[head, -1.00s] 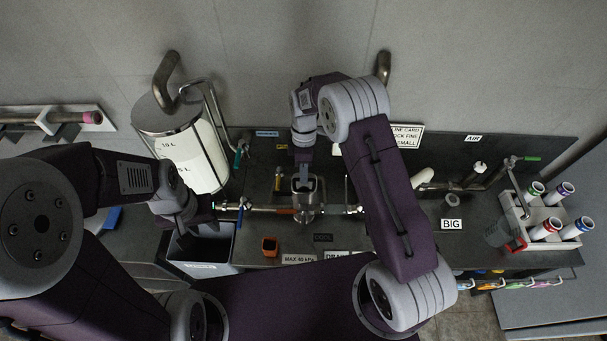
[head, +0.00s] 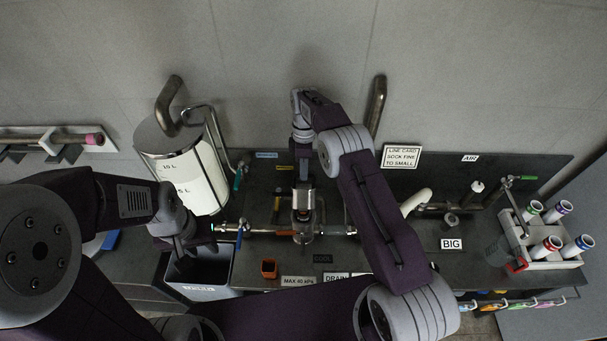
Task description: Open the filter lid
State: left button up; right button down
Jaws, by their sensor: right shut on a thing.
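The metal filter housing (head: 303,230) stands in the pipe line at the middle of the dark bench. My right gripper (head: 303,178) is right above and behind it, pointing down, and is shut on the filter lid (head: 303,199). The lid shows as a bright metal piece tilted up over the housing; its hinge and the inside of the housing are hard to make out. My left gripper (head: 184,243) hangs over the grey bin (head: 205,291), apart from the filter. Its fingers are dark, and I cannot tell whether they are open.
A tall metal tank (head: 187,165) with a white scale stands at back left. A pipe with an orange-handled valve (head: 284,233) runs beside the filter. A white rack (head: 545,250) of coloured rolls is at the right.

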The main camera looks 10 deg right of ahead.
jog(key=shift+f, duration=0.25)
